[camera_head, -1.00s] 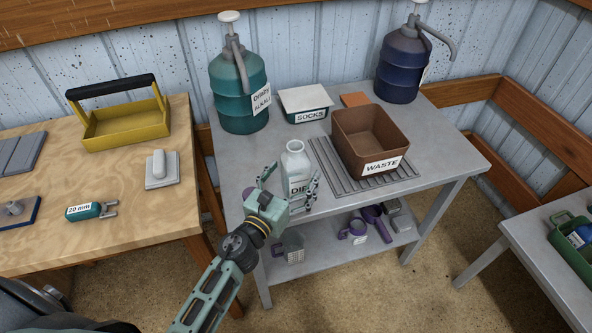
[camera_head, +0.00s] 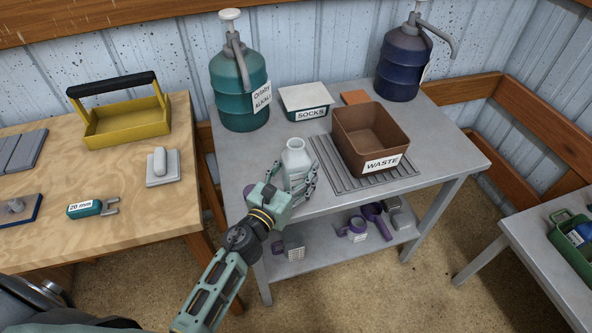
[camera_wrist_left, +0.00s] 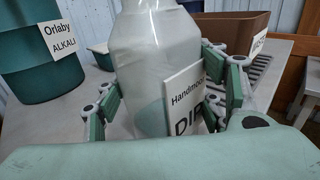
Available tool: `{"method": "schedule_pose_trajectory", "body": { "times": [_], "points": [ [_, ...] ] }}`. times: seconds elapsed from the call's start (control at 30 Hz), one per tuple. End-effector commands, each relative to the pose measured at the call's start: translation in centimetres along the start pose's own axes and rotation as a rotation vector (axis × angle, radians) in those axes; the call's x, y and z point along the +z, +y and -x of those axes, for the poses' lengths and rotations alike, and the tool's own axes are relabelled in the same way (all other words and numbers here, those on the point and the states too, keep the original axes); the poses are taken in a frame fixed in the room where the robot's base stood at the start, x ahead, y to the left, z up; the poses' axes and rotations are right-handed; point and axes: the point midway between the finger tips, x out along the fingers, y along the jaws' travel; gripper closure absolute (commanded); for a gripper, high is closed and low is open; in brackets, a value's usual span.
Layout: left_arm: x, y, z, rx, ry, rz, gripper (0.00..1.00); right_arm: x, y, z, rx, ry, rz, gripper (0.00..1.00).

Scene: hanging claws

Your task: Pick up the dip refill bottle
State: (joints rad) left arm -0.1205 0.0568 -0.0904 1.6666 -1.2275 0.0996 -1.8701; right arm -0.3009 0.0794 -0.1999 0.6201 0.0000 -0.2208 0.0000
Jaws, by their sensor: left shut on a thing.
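The dip refill bottle (camera_head: 296,160) is pale and translucent with a white label. It stands upright at the front of the grey metal table, left of the brown waste box. My left gripper (camera_head: 293,188) is shut on the bottle's body, with fingers on both sides. In the left wrist view the bottle (camera_wrist_left: 160,60) fills the middle, and its label reads "DIP" in part. The gripper's finger pads (camera_wrist_left: 160,105) press on its left and right sides. The gripper hides the bottle's lower part in the head view. My right gripper is not in view.
The brown waste box (camera_head: 342,150) stands on a slatted rack right of the bottle. A green pump jug (camera_head: 238,95), a socks tub (camera_head: 305,115) and a blue pump jug (camera_head: 398,70) stand behind. Purple items lie on the lower shelf (camera_head: 335,258).

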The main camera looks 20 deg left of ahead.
Motion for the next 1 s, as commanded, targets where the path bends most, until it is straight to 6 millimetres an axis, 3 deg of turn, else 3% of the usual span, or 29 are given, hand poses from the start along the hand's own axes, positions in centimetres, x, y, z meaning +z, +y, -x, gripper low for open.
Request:
{"method": "schedule_pose_trajectory", "body": {
  "times": [0.47,0.87,1.0],
  "points": [
    [0.7,0.0,0.0,-0.001,-0.002,-0.003,0.68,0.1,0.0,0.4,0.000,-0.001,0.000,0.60],
    [4.5,0.0,0.0,-0.003,-0.003,-0.005,0.68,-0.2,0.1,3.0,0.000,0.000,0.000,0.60],
    [5.3,-1.6,-0.1,-0.003,-0.002,0.000,0.68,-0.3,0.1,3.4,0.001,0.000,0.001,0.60]
  ]
}}
